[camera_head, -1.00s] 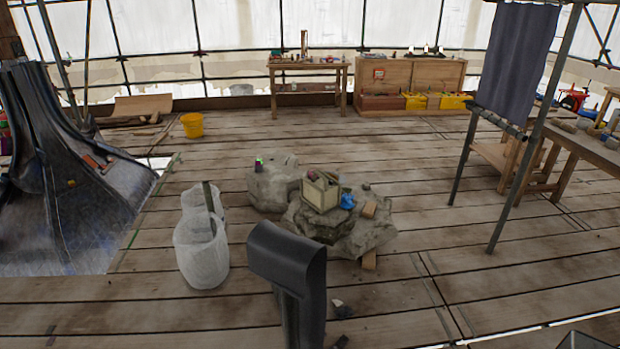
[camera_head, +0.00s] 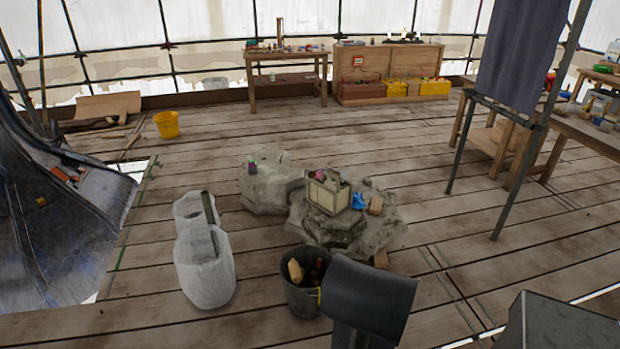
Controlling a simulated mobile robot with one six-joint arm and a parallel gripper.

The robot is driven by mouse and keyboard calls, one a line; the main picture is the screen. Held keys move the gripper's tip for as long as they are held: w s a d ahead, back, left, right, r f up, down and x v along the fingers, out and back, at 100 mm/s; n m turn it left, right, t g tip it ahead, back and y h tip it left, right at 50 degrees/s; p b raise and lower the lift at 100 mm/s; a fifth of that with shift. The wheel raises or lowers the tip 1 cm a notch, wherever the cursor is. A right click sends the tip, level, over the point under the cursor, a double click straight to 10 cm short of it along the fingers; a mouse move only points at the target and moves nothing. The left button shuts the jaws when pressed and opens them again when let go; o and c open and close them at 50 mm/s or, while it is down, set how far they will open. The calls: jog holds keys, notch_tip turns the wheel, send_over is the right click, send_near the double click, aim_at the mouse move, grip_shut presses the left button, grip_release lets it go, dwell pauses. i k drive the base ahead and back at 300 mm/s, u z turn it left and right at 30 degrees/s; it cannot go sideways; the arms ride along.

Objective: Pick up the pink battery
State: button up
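A small purple-pink item (camera_head: 252,167) stands on the left grey stone block (camera_head: 268,190). It may be the pink battery, but it is too small to be sure. A second pinkish spot (camera_head: 319,175) shows at the open top of a cream box (camera_head: 328,194) on the right stone block (camera_head: 375,235). I cannot tell what it is. The dark curved part at the bottom centre looks like my arm, apart from these items. My gripper's fingers are not in view.
A black bucket (camera_head: 299,300) with wood pieces stands before the stones. White sacks (camera_head: 204,265) stand left of it. A blue cloth (camera_head: 358,201) and a wooden block (camera_head: 376,206) lie beside the box. A yellow bucket (camera_head: 167,125) stands farther back. Plank floor around is largely clear.

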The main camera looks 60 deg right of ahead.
aim_at(319, 173)
jog(key=i, duration=1.65)
jog(key=u, duration=0.25)
jog(key=k, duration=0.15)
jog(key=z, duration=2.5)
